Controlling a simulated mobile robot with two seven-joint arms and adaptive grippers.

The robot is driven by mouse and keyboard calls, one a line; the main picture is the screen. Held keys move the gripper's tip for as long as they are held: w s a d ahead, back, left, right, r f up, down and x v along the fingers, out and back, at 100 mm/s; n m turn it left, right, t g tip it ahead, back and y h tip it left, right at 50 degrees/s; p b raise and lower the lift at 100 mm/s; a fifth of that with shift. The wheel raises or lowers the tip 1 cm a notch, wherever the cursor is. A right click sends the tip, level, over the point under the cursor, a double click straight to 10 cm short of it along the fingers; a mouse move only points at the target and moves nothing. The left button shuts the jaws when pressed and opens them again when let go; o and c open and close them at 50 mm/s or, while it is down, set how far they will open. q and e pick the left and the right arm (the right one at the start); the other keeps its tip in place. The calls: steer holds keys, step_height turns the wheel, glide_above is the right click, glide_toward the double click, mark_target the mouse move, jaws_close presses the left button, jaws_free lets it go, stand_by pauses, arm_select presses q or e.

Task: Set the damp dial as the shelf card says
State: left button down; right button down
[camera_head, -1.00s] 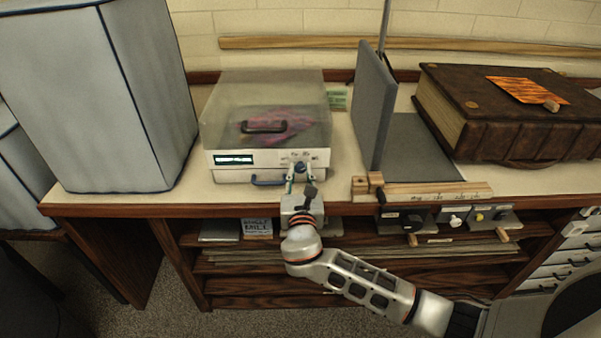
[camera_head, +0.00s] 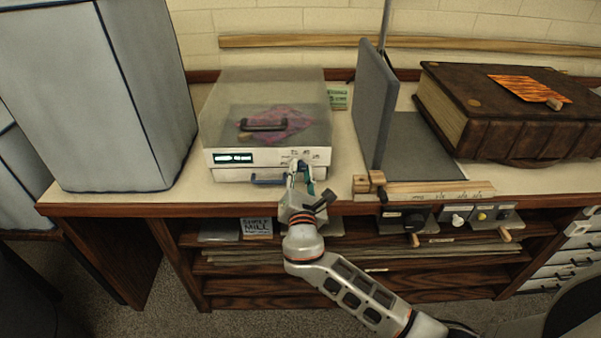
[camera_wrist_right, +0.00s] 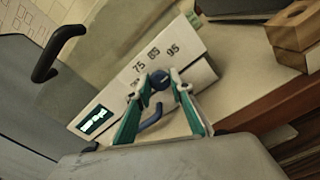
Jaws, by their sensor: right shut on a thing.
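The damp dial (camera_wrist_right: 160,81) is a dark round knob on the white front panel of a clear-lidded box (camera_head: 225,174). The marks 75, 85 and 95 stand in an arc above it in the right wrist view. My right gripper (camera_wrist_right: 159,84) is shut on the dial, a teal-and-grey finger on each side. In the head view the gripper (camera_head: 302,174) is tilted and largely covers the dial. I cannot tell which mark the dial points at. A pale card (camera_head: 257,227) with dark lettering stands on the shelf below; I cannot read it fully. My left gripper is out of view.
The box has a lit display (camera_head: 233,158) and a blue front handle (camera_head: 268,179). A green card (camera_head: 337,97) is behind its right side. A grey upright panel (camera_head: 373,105), wooden strip (camera_head: 430,190) and thick brown book (camera_head: 510,110) are to the right.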

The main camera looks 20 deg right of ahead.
steer(key=m+b, duration=0.1)
steer(key=m, duration=0.3)
steer(key=shift+f, duration=0.2)
steer(key=shift+m+b, duration=0.5)
steer(key=shift+m, duration=0.4)
steer(key=shift+m+b, duration=0.5)
steer(key=shift+m, duration=0.6)
steer(key=shift+m+b, duration=0.3)
steer(key=shift+m, duration=0.4)
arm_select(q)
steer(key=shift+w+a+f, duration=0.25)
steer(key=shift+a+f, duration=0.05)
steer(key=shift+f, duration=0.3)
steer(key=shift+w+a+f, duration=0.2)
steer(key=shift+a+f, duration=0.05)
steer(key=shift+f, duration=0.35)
arm_select(e)
steer(key=shift+r+m, duration=0.15)
steer(key=shift+m, duration=0.15)
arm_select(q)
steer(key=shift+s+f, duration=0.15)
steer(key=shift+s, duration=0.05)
arm_select(e)
steer(key=c, duration=1.8)
jaws_free()
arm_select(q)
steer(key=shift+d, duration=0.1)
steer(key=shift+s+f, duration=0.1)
arm_select(e)
steer(key=shift+s, duration=0.1)
